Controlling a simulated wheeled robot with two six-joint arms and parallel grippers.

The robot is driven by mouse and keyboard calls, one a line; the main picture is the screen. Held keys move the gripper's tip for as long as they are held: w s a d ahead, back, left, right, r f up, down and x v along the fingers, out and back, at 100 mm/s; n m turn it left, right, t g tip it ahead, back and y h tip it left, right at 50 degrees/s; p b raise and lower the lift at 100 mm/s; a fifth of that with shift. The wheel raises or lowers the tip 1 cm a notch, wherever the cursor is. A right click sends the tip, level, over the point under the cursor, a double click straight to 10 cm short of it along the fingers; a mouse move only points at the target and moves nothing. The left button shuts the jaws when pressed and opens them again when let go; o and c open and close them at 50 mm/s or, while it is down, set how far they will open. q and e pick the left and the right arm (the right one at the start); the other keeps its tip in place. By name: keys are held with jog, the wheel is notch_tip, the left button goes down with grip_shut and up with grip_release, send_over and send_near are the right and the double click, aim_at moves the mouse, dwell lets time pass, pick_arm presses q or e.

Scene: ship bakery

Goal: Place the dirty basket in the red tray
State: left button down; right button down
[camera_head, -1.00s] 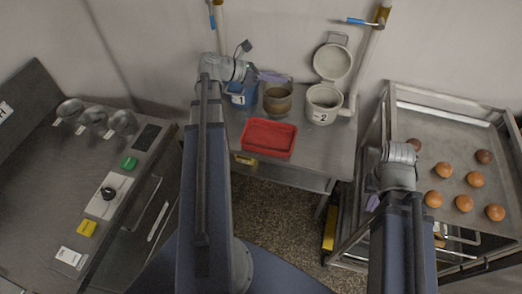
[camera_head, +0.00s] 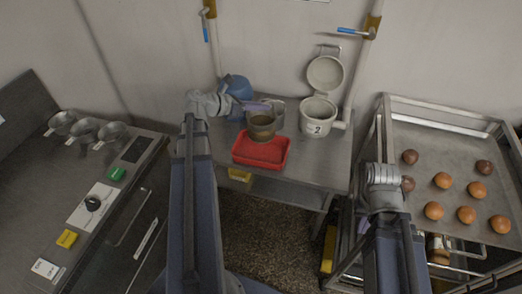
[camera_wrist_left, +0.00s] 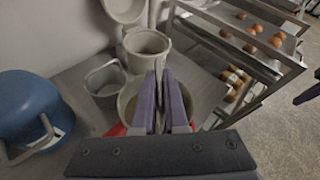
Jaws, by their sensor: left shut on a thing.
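The dirty basket (camera_head: 262,132) is a brownish round pot, over the back part of the red tray (camera_head: 243,160) in the head view. I cannot tell whether its base touches the tray. My left gripper (camera_head: 257,107) reaches in from the left and is shut on the basket's rim. In the left wrist view, the purple fingers of the left gripper (camera_wrist_left: 165,105) hide much of the basket (camera_wrist_left: 125,101), and only a sliver of the red tray (camera_wrist_left: 116,130) shows. My right gripper (camera_head: 382,174) is beside the rack at right; its fingers are not clear.
A grey basket (camera_head: 278,111) stands just behind the dirty one. A blue pot (camera_head: 238,86) is at the back left of the metal table, and an open lidded pot marked 2 (camera_head: 318,116) is at right. A rack tray (camera_head: 445,155) holds several buns.

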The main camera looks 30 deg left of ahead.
aim_at(261, 128)
pick_arm(q)
jog(key=shift+f+b, duration=3.1)
jog(key=shift+f, duration=0.1)
notch_tip(261, 128, down, 4)
jog(key=b, duration=0.3)
jog(key=shift+r+b, duration=0.15)
jog(key=shift+b, duration=0.2)
jog(key=c, duration=0.9)
grip_release()
jog(key=shift+c, duration=0.2)
